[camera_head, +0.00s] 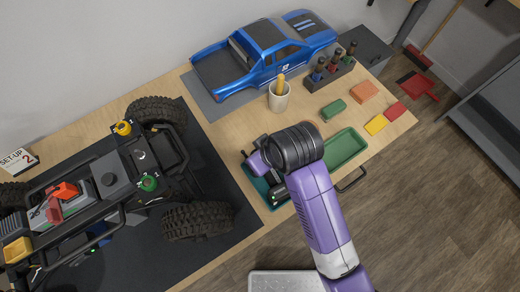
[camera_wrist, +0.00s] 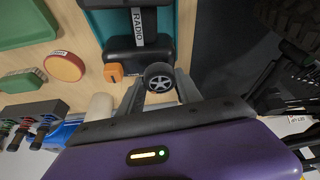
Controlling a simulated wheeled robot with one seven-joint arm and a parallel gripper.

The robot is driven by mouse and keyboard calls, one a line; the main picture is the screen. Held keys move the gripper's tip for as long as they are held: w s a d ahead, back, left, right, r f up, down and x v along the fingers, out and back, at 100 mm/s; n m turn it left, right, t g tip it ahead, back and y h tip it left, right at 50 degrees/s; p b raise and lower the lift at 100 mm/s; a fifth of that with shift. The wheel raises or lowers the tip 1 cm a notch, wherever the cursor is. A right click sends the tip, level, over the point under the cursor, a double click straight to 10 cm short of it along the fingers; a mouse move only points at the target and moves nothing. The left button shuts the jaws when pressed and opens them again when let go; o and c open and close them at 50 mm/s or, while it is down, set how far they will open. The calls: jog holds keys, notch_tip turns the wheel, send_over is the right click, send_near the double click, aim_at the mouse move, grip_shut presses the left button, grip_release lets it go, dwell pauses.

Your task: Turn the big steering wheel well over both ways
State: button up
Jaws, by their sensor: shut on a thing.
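The steering wheel (camera_wrist: 160,76) is a small black tyre with silver spokes in the wrist view, beside a black transmitter marked RADIO (camera_wrist: 138,30). My gripper (camera_wrist: 159,88) has its grey fingers on either side of the wheel and is shut on it. In the head view the transmitter (camera_head: 277,190) lies in a teal tray (camera_head: 262,187) at the table's front edge, partly covered by my arm. The wheel and fingertips are hidden there.
A big-wheeled crawler chassis (camera_head: 112,180) stands on a dark mat to the left. A blue truck body (camera_head: 265,55) is at the back. A green tray (camera_head: 345,147), a cup (camera_head: 278,98) and a tool rack (camera_head: 330,75) stand nearby. An orange block marked 1 (camera_wrist: 113,72) is close to my fingers.

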jog(key=shift+r+m+p, duration=0.1)
jog(key=shift+m+p, duration=0.35)
jog(key=shift+m, duration=0.15)
jog(key=o, duration=1.4)
jog(key=shift+c, duration=0.2)
jog(key=v, duration=0.7)
jog(key=shift+s+r, duration=0.25)
jog(key=shift+r, duration=0.05)
